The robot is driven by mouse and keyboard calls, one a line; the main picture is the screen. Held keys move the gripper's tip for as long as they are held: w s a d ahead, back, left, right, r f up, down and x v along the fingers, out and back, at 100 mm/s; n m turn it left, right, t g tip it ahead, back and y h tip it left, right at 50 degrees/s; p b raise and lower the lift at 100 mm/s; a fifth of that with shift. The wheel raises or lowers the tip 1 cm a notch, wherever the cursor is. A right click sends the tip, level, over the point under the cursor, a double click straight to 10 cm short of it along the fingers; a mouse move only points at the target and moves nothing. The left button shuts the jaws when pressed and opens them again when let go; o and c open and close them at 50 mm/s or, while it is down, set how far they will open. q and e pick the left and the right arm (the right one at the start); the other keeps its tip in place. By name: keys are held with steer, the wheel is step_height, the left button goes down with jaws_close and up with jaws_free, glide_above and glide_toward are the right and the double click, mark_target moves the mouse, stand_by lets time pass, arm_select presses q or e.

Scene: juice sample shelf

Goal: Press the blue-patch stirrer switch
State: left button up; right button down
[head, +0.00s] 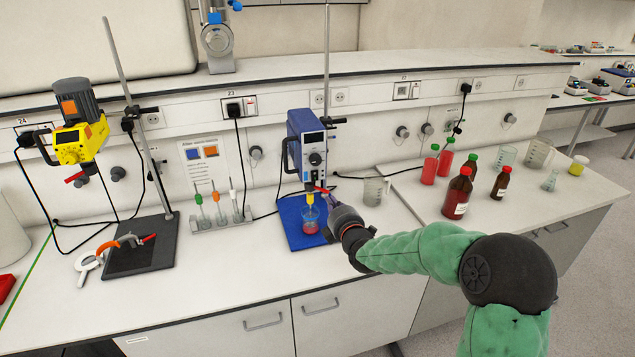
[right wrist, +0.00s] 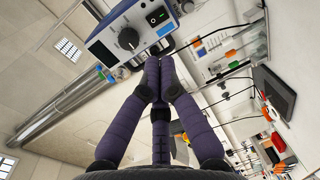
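The blue stirrer (head: 306,145) hangs on a stand at the middle of the bench, above a blue base plate (head: 292,235). A beaker of red liquid (head: 310,222) stands on that plate. In the right wrist view the stirrer's front panel shows a round black knob (right wrist: 128,38) and a black rocker switch (right wrist: 157,16). My right gripper (head: 331,207) is beside the beaker, below the stirrer's front. In the right wrist view its fingers (right wrist: 159,68) are together and empty, with the panel beyond their tips, apart from the switch. My left gripper is not in view.
A yellow stirrer (head: 82,138) with an orange patch stands at left. A rack (head: 217,219) of coloured-top electrodes is left of the blue plate. A clear beaker (head: 375,191) and several red and brown bottles (head: 457,193) stand at right. The bench front is clear.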

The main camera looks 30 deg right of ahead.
mark_target(315, 178)
steer(key=x, duration=1.4)
steer(key=shift+a+p, duration=0.1)
steer(key=shift+p, duration=0.2)
